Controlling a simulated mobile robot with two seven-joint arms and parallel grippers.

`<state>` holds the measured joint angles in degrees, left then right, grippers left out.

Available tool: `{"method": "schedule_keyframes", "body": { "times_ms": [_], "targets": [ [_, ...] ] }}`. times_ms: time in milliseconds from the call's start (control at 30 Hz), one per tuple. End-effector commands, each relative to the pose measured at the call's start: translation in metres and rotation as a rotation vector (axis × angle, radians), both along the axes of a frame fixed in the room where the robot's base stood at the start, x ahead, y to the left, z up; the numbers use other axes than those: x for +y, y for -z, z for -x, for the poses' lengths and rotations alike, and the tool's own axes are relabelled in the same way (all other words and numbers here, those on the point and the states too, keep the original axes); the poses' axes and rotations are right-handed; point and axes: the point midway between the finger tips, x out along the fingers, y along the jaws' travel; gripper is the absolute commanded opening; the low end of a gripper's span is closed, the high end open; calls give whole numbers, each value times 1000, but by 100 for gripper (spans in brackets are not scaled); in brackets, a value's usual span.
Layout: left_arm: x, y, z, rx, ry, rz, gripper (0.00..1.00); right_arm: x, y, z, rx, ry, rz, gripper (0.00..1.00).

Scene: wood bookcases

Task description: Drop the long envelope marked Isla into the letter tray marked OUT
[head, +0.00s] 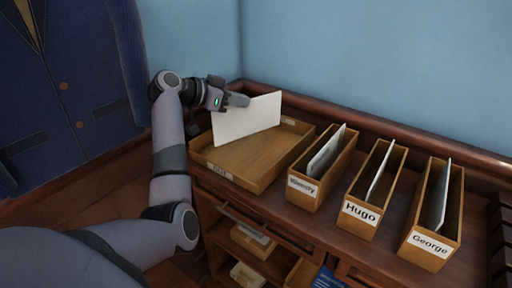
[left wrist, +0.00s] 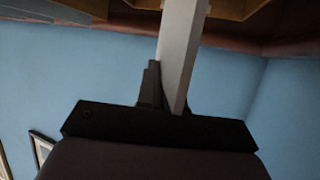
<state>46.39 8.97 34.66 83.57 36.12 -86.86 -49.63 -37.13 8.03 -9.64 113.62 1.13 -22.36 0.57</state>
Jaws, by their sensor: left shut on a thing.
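A long white envelope (head: 247,120) is held upright over the wooden letter tray (head: 246,172), at the tray's back part. No name can be read on the side that shows. My left gripper (head: 236,99) is shut on the envelope's top edge. The left wrist view shows the envelope (left wrist: 180,50) edge-on between the fingers (left wrist: 167,92). I cannot tell whether its lower edge touches the tray floor. The tray's front label (head: 220,171) is small and blurred but looks like OUT. The bare tray floor shows in front of the envelope. My right gripper is not in view.
Wooden boxes marked Wimothy or similar (head: 303,187), Hugo (head: 360,213) and George (head: 430,243) stand right of the tray, each holding envelopes. Shelves with small boxes (head: 254,240) lie below. A blue wall stands behind, and a dark blue jacket (head: 85,80) is at the left.

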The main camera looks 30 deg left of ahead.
Motion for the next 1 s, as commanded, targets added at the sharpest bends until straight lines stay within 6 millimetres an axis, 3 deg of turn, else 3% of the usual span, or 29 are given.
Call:
{"method": "schedule_keyframes", "body": {
  "times_ms": [100, 200, 233, 567, 1000],
  "targets": [
    [0, -1, 0, -1, 0, 0, 0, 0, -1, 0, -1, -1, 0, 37],
    [0, -1, 0, -1, 0, 0, 32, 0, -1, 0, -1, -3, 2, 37],
    [0, -1, 0, -1, 0, 0, 36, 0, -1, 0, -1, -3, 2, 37],
    [2, -2, 3, -2, -1, -1, 36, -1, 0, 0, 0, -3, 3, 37],
    [24, -25, 53, -2, -2, -2, 36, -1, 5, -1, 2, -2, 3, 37]
  ]
}}
